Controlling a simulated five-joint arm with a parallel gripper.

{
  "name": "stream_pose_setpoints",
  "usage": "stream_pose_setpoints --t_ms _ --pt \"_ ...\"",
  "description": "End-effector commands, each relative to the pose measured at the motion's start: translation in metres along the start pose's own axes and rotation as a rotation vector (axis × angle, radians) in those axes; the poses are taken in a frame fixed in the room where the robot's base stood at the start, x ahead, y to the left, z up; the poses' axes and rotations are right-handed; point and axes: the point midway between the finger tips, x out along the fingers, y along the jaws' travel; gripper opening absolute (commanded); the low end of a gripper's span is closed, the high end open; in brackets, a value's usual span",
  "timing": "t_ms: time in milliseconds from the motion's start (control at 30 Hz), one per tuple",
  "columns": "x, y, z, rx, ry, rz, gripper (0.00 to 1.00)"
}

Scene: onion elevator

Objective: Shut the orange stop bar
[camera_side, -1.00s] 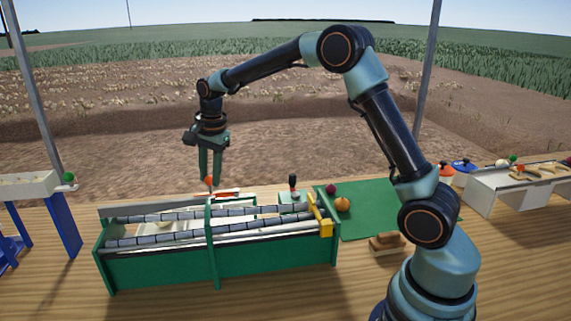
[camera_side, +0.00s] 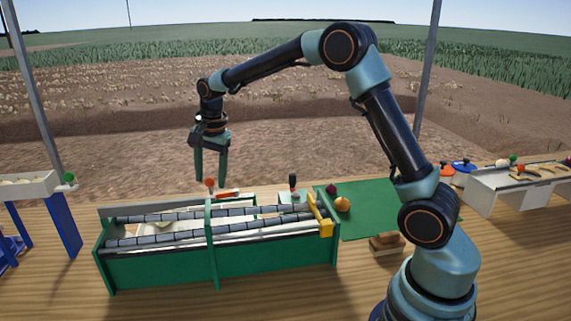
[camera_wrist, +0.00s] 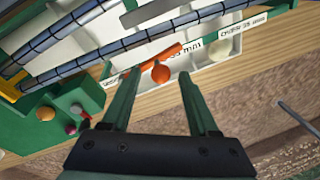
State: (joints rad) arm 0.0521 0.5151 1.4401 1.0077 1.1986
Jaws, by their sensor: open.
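The orange stop bar (camera_side: 229,194) lies at the far side of the green roller bed, near its middle upright. In the wrist view the bar (camera_wrist: 150,62) lies slanted along the white lane beside the rollers. Its round orange knob (camera_side: 210,183) stands up near the bar; in the wrist view the knob (camera_wrist: 160,74) shows between my fingers. My gripper (camera_side: 211,181) is open above the bar, with one finger on each side of the knob in the picture. The wrist view also shows my gripper (camera_wrist: 157,78) empty. Whether a finger touches the knob is unclear.
The roller bed (camera_side: 270,248) has a yellow part (camera_side: 326,228) at its right end. A small box with a dark-handled lever (camera_side: 292,185) stands behind it. A green mat (camera_side: 375,215) holds an orange onion (camera_side: 342,204) and a dark red one (camera_side: 331,189).

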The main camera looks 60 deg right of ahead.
Motion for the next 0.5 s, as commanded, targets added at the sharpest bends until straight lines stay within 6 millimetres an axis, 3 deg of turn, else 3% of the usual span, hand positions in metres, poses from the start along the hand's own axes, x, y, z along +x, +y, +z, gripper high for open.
stream_pose_setpoints --t_ms 167,500 --pt "-0.009 -0.001 0.000 -0.001 0.001 -0.002 0.60" --pt "-0.074 -0.001 0.000 0.000 0.002 -0.005 0.60"
